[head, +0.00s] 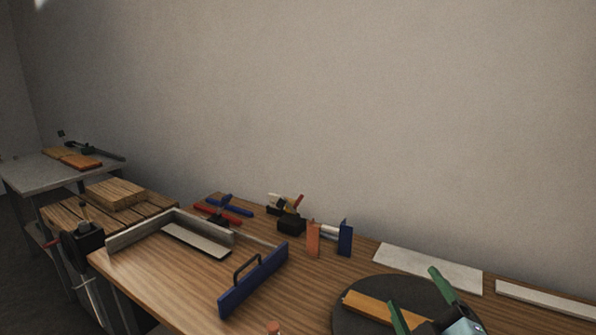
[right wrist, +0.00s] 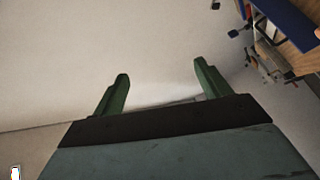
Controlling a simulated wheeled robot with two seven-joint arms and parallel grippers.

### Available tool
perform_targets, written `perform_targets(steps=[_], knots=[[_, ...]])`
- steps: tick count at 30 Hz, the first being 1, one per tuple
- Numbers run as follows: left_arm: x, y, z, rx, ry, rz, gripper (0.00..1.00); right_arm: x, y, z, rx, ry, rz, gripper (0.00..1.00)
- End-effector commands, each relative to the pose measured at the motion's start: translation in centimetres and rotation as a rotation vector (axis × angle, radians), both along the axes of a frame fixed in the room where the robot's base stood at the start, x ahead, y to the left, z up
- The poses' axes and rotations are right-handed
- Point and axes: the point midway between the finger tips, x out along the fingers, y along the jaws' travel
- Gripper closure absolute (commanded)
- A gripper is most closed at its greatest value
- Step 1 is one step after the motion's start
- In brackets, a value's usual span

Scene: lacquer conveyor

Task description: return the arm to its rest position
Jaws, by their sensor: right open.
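My right gripper (head: 418,296) shows at the bottom right of the head view, above the dark round plate (head: 345,315). Its two green fingers are spread apart with nothing between them. In the right wrist view the same gripper (right wrist: 160,90) is open and empty, with the pale wall behind its fingers. An orange-brown wooden block (head: 372,306) lies on the round plate, left of the gripper in the picture; I cannot tell whether they touch. My left gripper is in neither view.
The wooden workbench (head: 180,285) holds a blue board with a black handle (head: 252,284), a grey frame (head: 150,228), orange and blue upright blocks (head: 345,238), and a white slab (head: 428,268). A smaller table (head: 30,178) stands far left. The wall above is bare.

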Motion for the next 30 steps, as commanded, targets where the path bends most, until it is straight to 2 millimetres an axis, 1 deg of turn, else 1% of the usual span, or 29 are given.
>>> perform_targets(steps=[1,2,3,5,6,8,9,11,12,14,15,17,18,20,21,22,26,30], knots=[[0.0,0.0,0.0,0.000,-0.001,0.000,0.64,-1.0,-1.2,-2.7,0.087,0.125,-0.061,0.24],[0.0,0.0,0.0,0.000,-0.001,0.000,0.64,-1.7,-1.8,-4.2,0.137,0.198,-0.096,0.24],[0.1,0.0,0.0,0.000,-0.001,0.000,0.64,-2.8,-2.5,-6.4,0.198,0.300,-0.143,0.24],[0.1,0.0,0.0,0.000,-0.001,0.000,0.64,-4.9,-3.3,-9.5,0.285,0.452,-0.209,0.24],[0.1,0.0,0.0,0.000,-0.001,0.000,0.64,-6.4,-3.7,-11.5,0.338,0.550,-0.250,0.24],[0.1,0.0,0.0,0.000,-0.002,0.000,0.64,-8.9,-3.9,-14.1,0.405,0.688,-0.302,0.24],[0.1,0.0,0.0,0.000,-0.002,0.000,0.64,-10.5,-4.0,-15.5,0.443,0.771,-0.334,0.24],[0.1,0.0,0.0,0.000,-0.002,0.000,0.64,-12.8,-3.9,-17.2,0.488,0.884,-0.373,0.24],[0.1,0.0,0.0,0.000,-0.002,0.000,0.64,-14.4,-3.8,-18.2,0.516,0.954,-0.396,0.24],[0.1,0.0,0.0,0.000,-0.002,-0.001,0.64,-16.6,-3.5,-19.4,0.552,1.053,-0.428,0.24],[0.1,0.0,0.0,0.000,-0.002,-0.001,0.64,-18.1,-3.3,-20.1,0.573,1.116,-0.448,0.24],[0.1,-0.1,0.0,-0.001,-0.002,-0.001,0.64,-20.3,-3.0,-21.0,0.600,1.207,-0.473,0.24],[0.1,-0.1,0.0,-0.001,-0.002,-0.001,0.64,-21.7,-2.7,-21.4,0.617,1.265,-0.490,0.24],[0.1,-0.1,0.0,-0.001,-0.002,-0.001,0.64,-23.9,-2.4,-22.0,0.640,1.352,-0.513,0.24],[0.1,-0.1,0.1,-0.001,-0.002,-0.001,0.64,-24.4,-2.2,-22.5,0.645,1.384,-0.522,0.24],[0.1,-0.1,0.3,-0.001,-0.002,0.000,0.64,-24.0,-2.2,-23.3,0.641,1.380,-0.521,0.24],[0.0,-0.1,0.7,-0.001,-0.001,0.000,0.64,-23.2,-2.1,-26.2,0.633,1.389,-0.526,0.24],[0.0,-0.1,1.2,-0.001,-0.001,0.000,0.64,-22.8,-2.0,-29.9,0.627,1.405,-0.530,0.24]])
